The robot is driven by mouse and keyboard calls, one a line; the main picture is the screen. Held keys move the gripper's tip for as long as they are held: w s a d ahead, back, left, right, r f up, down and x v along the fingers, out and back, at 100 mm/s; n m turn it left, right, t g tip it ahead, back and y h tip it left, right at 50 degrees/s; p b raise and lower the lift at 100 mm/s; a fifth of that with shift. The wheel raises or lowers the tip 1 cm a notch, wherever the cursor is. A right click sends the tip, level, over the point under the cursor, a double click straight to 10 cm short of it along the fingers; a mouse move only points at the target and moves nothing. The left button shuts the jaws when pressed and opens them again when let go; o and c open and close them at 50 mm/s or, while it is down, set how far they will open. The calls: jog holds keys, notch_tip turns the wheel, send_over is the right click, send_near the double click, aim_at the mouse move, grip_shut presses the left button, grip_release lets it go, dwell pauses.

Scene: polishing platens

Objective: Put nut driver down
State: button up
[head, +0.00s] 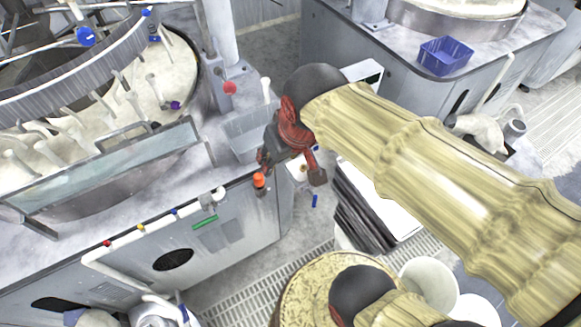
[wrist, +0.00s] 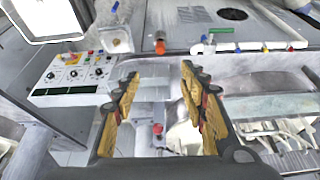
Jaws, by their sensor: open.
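My gripper (head: 291,167) is open above the corner of the grey polishing machine at the left. In the wrist view the two padded fingers (wrist: 158,85) stand apart, and I see nothing held between them. A small orange piece (head: 259,181) shows beside the fingertips at the machine's edge. It also shows in the wrist view (wrist: 160,47), beyond the fingertips. I cannot tell whether this is the nut driver's handle or a fitting of the machine. No other nut driver can be made out.
The round platen (head: 160,85) with several white pegs fills the left. A control panel with knobs (wrist: 75,72) is on the machine. A blue bin (head: 446,55) stands on the far machine. A dark stack with a white top (head: 372,215) and a white bucket (head: 428,281) stand below my arm.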

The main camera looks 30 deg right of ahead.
jog(key=shift+t, duration=0.5)
jog(key=s, duration=0.4)
jog(key=shift+s+r, duration=0.2)
jog(key=shift+r, duration=0.2)
jog(key=shift+o, duration=0.6)
dwell(0.9)
